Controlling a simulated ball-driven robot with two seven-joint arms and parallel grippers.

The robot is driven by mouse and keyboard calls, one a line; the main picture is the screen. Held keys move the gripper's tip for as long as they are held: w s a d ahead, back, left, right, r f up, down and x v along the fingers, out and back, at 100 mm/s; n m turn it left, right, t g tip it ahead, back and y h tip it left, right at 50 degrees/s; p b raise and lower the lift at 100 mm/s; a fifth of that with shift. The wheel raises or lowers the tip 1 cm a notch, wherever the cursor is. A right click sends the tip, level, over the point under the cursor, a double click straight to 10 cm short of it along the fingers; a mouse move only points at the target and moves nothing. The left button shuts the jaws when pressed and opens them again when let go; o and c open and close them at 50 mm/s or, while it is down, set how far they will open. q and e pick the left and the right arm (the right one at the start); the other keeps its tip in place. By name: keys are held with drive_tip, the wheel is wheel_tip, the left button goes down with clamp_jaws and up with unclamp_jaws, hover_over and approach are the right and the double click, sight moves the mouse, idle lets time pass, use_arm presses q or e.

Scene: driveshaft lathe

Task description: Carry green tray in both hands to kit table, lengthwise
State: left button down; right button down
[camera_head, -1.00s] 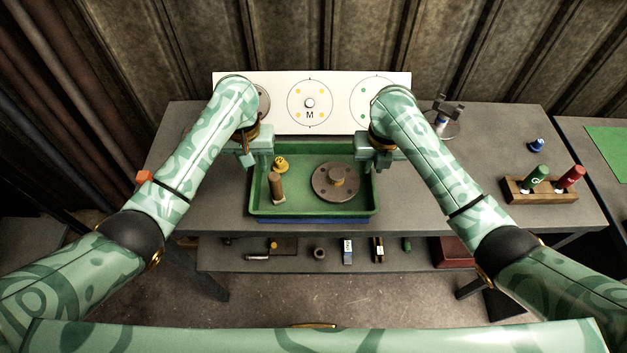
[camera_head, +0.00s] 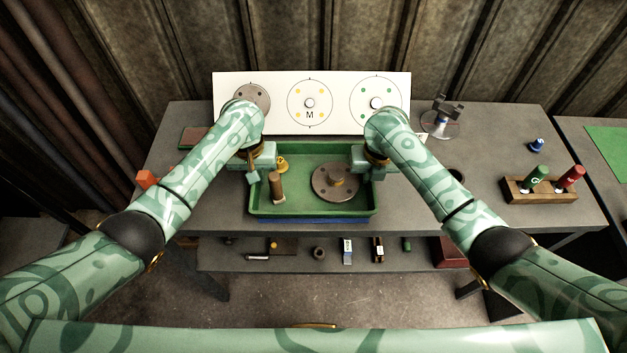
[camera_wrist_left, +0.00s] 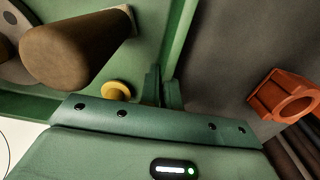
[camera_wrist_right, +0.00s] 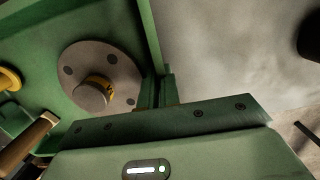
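The green tray (camera_head: 315,211) sits on the grey table, with a blue edge showing under its front. In it are a brown cylinder (camera_head: 276,187), a yellow part (camera_head: 282,163) and a round grey flange (camera_head: 335,183). My left gripper (camera_head: 252,178) is at the tray's left wall; in the left wrist view its fingers (camera_wrist_left: 163,92) are close together with the wall between them. My right gripper (camera_head: 376,177) is at the right wall; in the right wrist view its fingers (camera_wrist_right: 159,92) also pinch the wall. The fingertips are partly hidden by the gripper bodies.
A white board (camera_head: 334,88) with circle markings stands behind the tray. A wooden block (camera_head: 540,190) with green and red handled pieces is at right. An orange part (camera_head: 147,178) is at left. A second table with a green mat (camera_head: 608,146) is at far right.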

use_arm(q)
drive_tip(key=shift+w+r, duration=0.1)
drive_tip(key=shift+r, duration=0.05)
use_arm(e)
drive_tip(key=shift+w+r, duration=0.1)
drive_tip(key=shift+r, duration=0.05)
